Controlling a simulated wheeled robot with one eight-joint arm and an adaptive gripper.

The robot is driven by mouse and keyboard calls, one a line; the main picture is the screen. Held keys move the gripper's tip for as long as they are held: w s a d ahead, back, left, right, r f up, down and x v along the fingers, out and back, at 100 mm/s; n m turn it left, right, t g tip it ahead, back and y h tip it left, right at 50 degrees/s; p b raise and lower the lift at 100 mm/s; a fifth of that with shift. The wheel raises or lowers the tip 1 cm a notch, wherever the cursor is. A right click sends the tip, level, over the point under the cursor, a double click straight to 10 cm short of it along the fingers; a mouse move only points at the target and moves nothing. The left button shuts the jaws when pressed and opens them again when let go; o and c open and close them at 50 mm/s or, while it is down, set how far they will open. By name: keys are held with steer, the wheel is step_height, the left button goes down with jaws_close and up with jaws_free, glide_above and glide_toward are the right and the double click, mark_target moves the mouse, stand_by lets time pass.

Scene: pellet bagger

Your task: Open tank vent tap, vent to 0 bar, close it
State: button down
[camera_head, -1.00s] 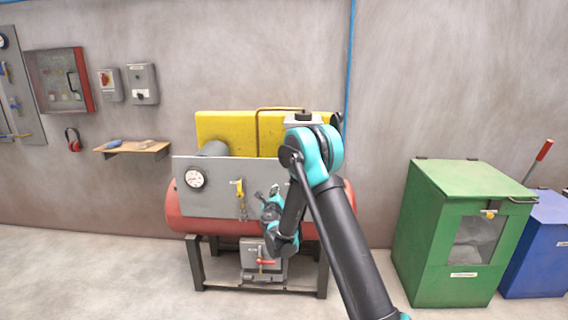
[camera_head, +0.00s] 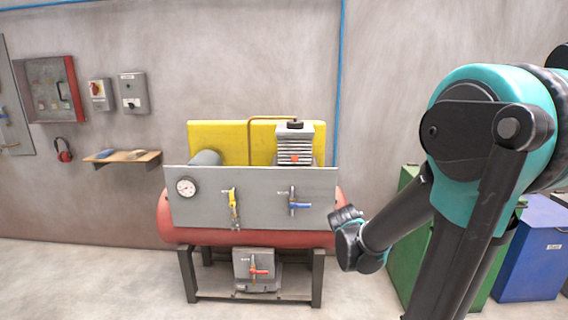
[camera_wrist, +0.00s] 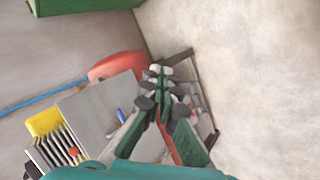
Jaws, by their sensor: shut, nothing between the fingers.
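The red tank (camera_head: 165,222) lies on a dark stand, behind a grey panel (camera_head: 262,185). On the panel are a round gauge (camera_head: 186,187), its reading too small to tell, a yellow tap handle (camera_head: 232,200) pointing up and down, and a blue tap handle (camera_head: 299,205) lying level. A red tap handle (camera_head: 259,271) lies level on a grey box below the tank. The labels are too small to tell which tap is the vent. My gripper (camera_wrist: 160,74) is shut and empty in the wrist view, apart from the taps; the blue handle (camera_wrist: 121,116) shows to its left.
The compressor (camera_head: 294,143) and a yellow guard (camera_head: 220,135) stand behind the panel. A green bin (camera_head: 410,178) and a blue bin (camera_head: 538,245) stand at right, partly behind my arm. A small shelf (camera_head: 122,157) is on the wall at left. The floor at front left is clear.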

steer(key=s+a+f+m+g+y, duration=0.1)
steer(key=s+m, duration=0.3)
steer(key=s, duration=0.4)
steer(key=s+a+f+m+g+y, duration=0.2)
steer(key=s+f+m, duration=0.2)
steer(key=s, duration=0.5)
steer(key=shift+a+f+m+y, duration=0.3)
steer(key=shift+m+y, duration=0.1)
steer(key=shift+m, duration=0.3)
stand_by(4.1)
